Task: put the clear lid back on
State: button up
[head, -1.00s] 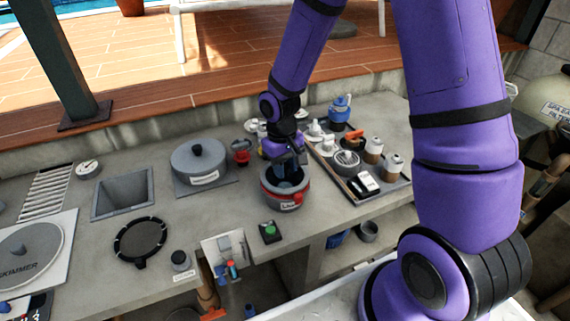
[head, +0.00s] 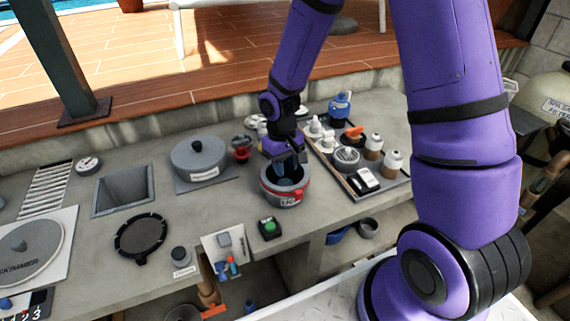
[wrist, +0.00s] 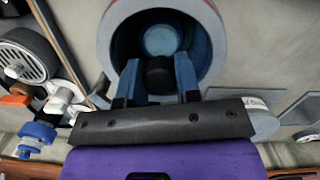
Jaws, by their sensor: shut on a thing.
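A round grey pot (head: 287,196) with a red clamp band and a white label stands on the counter in the head view. Its grey rim (wrist: 217,40) and dark round opening fill the upper middle of the wrist view. My gripper (wrist: 159,80) is over this opening, its blue fingers on either side of a black knob (wrist: 160,72). The gripper is shut on the knob, which seems to belong to the clear lid. The lid's see-through pane is hard to make out, and I cannot tell whether it touches the rim. A pale blue disc (wrist: 160,39) shows inside the pot.
A tray (head: 377,191) with bottles and jars stands close on the right. A lidded grey pot (head: 198,156) is to the left, a green button box (head: 269,228) in front. A square basin (head: 123,188) and a dark round mesh (head: 141,236) lie further left.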

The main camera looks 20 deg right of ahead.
jog(key=shift+f, duration=0.1)
dwell(0.3)
jog(key=o, duration=1.1)
jog(key=shift+o, duration=0.6)
jog(key=shift+r, duration=2.5)
jog(key=shift+r, duration=0.1)
jog(key=shift+r, duration=1.9)
